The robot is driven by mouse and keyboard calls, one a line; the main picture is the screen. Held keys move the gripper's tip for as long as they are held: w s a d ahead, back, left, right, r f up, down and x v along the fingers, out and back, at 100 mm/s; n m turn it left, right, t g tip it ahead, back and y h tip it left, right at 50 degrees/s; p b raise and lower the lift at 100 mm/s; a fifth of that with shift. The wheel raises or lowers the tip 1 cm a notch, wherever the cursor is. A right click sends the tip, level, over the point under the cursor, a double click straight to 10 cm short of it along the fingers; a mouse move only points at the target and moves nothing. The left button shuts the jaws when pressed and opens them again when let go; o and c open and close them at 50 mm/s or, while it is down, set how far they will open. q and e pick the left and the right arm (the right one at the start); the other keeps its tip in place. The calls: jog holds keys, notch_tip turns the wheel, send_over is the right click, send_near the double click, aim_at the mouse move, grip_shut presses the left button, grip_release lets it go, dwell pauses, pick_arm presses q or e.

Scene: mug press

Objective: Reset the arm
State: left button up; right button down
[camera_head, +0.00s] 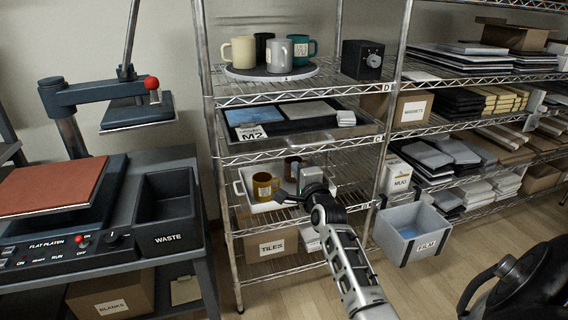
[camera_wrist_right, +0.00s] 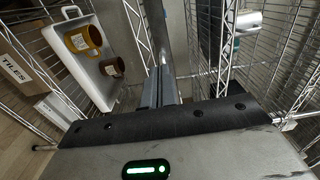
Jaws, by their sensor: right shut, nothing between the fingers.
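My right arm reaches in from the bottom right in the head view. Its gripper (camera_head: 284,196) is shut and empty at the front of a lower rack shelf. A white tray (camera_head: 246,190) on that shelf holds a mustard mug (camera_head: 264,188) and a dark brown mug (camera_head: 291,166). The gripper is just right of the mustard mug and looks apart from it. In the right wrist view, the shut fingers (camera_wrist_right: 163,85) point between wire rack parts. The tray (camera_wrist_right: 88,80), mustard mug (camera_wrist_right: 84,40) and brown mug (camera_wrist_right: 111,67) are to their left. My left gripper is out of view.
Wire shelves (camera_head: 300,92) surround the gripper above and below. A round turntable (camera_head: 243,74) with several mugs stands higher up. A grey FILM bin (camera_head: 411,232) hangs right of the arm. A heat press (camera_head: 60,200) and a black WASTE bin (camera_head: 165,212) are at left.

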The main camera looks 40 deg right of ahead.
jog(key=shift+s, duration=0.15)
jog(key=s+a+f+n+g+y+p, duration=0.1)
jog(key=s+a+f+n+y, duration=0.25)
jog(key=a+n, duration=0.4)
jog(key=s+a+f+n+g+y+p, duration=0.1)
jog(key=s+a+f+n+y, duration=0.1)
jog(key=s+a+f+n, duration=0.55)
jog(key=s+a+f+n+g+y+p, duration=0.1)
jog(key=s+a+n+g+y, duration=0.2)
jog(key=s+a+n, duration=0.6)
jog(key=s+a+y, duration=0.2)
jog(key=s+a, duration=0.4)
jog(key=a, duration=0.3)
jog(key=shift+g, duration=0.4)
